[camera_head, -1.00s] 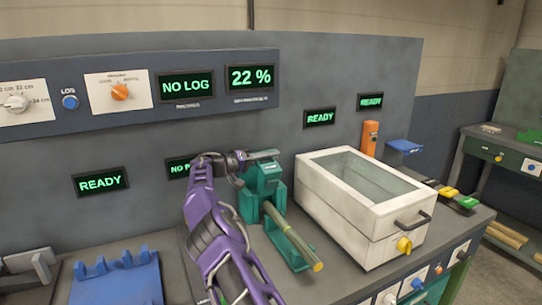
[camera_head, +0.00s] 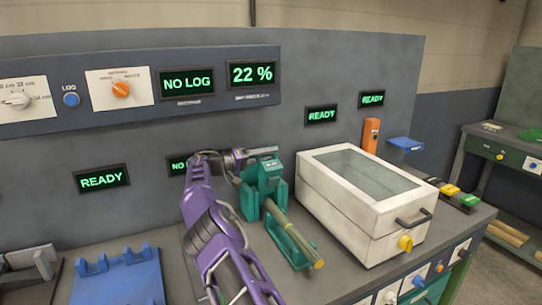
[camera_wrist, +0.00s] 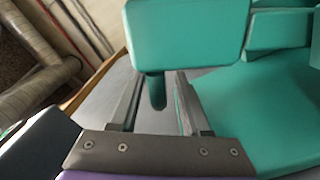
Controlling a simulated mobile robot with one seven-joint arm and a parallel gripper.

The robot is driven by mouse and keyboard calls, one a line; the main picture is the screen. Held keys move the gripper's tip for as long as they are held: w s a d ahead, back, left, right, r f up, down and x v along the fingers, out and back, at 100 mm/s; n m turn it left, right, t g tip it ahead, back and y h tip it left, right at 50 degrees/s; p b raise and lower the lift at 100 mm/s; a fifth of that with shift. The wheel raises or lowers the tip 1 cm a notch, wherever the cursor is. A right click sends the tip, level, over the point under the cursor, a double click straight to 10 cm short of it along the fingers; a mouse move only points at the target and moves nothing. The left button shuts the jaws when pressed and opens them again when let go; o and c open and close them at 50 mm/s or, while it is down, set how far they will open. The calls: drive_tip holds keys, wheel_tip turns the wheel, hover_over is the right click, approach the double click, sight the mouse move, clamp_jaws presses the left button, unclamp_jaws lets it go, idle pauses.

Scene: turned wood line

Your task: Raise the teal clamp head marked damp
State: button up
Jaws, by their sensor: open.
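The teal clamp head (camera_head: 271,170) sits in the upper part of a teal clamp stand on the bench. It has a small label whose print is too small to read. A round wooden rod (camera_head: 292,238) runs from the clamp towards the front, along a teal base (camera_head: 300,258). My gripper (camera_head: 262,152) is at the top of the clamp head. In the wrist view my gripper (camera_wrist: 158,105) has its two fingers apart with a gap between them. A teal block of the clamp (camera_wrist: 188,35) lies across the fingertips, with a narrow teal bar (camera_wrist: 157,92) showing in the gap.
A white box with a clear lid (camera_head: 365,200) stands close on the right. A blue rack (camera_head: 118,280) lies at the front left. The back panel (camera_head: 230,140) with lit displays rises behind my arm.

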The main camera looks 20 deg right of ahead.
drive_tip(key=a, duration=1)
drive_tip(key=shift+a, duration=0.4)
